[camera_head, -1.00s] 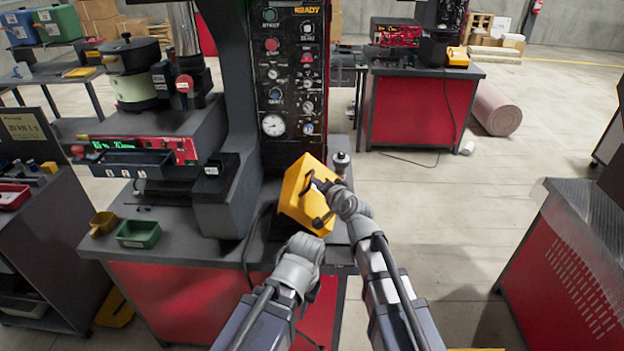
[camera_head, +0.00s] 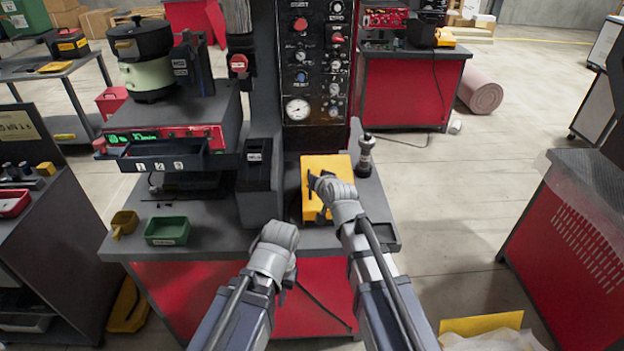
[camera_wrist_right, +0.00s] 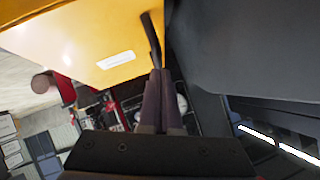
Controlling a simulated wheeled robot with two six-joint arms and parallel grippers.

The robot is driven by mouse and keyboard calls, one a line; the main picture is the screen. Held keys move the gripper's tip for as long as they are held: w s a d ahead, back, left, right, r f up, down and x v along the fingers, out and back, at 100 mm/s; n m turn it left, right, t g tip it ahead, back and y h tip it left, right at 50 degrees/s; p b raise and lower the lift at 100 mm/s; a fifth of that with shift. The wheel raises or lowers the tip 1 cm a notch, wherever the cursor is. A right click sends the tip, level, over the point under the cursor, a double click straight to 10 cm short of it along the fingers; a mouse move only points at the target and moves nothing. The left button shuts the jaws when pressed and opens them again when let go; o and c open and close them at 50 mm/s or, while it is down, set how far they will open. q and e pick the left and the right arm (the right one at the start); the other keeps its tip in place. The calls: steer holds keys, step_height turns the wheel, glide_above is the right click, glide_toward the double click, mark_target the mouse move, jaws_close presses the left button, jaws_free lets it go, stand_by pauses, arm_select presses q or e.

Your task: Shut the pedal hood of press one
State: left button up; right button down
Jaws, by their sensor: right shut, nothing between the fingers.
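The yellow pedal hood (camera_head: 336,170) sits level on the press table (camera_head: 215,222), in front of the gauge panel. It also shows in the right wrist view (camera_wrist_right: 75,42), with a white label and a dark bar handle (camera_wrist_right: 152,40). My right gripper (camera_head: 318,188) is over the hood's top. Its fingertips (camera_wrist_right: 160,75) are together, with nothing between them, close to the end of the handle; I cannot tell if they touch it. My left gripper (camera_head: 276,238) is low at the table's front edge, left of the hood; its fingers are hidden by the wrist.
A dark column base (camera_head: 259,180) stands just left of the hood and a metal-topped post (camera_head: 366,155) just right. A green tray (camera_head: 167,231) and a yellow scoop (camera_head: 124,223) lie at the table's left.

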arm_select(q)
steer(key=shift+a+f+b, duration=0.3)
steer(key=shift+a+f, duration=0.1)
arm_select(e)
steer(key=shift+a+f, duration=0.4)
steer(key=shift+a, duration=0.05)
steer(key=shift+s, duration=0.1)
arm_select(q)
steer(key=shift+r, duration=0.15)
arm_select(e)
steer(key=shift+r, duration=0.1)
